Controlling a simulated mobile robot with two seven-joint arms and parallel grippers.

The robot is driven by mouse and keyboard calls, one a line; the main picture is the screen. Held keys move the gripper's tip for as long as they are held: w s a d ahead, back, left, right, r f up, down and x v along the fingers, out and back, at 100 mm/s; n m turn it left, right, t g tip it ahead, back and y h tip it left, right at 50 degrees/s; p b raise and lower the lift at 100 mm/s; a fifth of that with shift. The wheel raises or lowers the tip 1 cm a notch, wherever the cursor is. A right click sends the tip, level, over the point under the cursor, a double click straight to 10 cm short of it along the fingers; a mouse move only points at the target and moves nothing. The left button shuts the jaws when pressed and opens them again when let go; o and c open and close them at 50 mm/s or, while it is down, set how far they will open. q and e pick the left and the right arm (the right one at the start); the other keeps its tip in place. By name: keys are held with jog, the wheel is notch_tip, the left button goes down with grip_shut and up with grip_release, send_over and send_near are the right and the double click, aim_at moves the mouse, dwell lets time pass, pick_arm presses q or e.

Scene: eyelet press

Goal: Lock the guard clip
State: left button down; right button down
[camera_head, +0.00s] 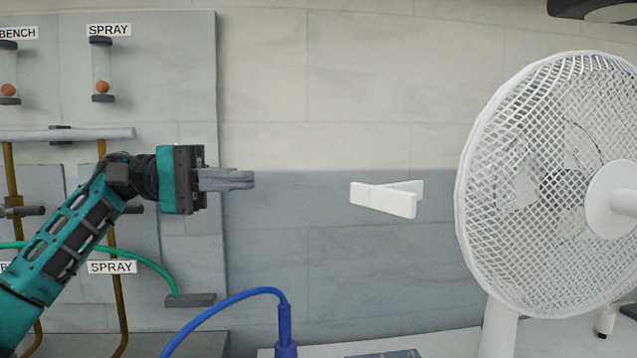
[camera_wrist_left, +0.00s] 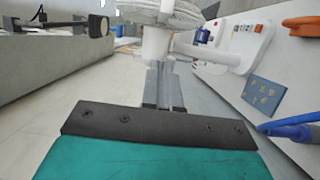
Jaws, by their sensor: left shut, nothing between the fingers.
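A white angled clip (camera_head: 385,199), which looks like the guard clip, shows left of the white fan (camera_head: 550,180) in the head view. A gap shows between the clip and the fan's mesh guard; I cannot tell what holds the clip up. My left gripper (camera_head: 250,180) is left of the clip, apart from it, with its fingers shut and empty, pointing right. In the left wrist view the shut fingers (camera_wrist_left: 163,85) point at a white block (camera_wrist_left: 155,46), likely the clip, with the fan guard behind it. My right gripper is not in view.
A blue cord with a blue plug (camera_head: 285,345) rises below the clip. The white bench top (camera_head: 440,345) carries the fan's stand. Wall panels with pipes and spray labels (camera_head: 110,29) are at the left. The space between my fingers and the clip looks clear.

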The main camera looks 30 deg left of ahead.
pick_arm(q)
jog(key=shift+s+d, duration=0.1)
jog(key=shift+s, duration=0.05)
jog(key=shift+d, duration=0.1)
jog(key=s+p+x, duration=0.2)
jog(key=p+x, duration=0.2)
jog(key=x, duration=0.8)
jog(key=shift+d, duration=0.7)
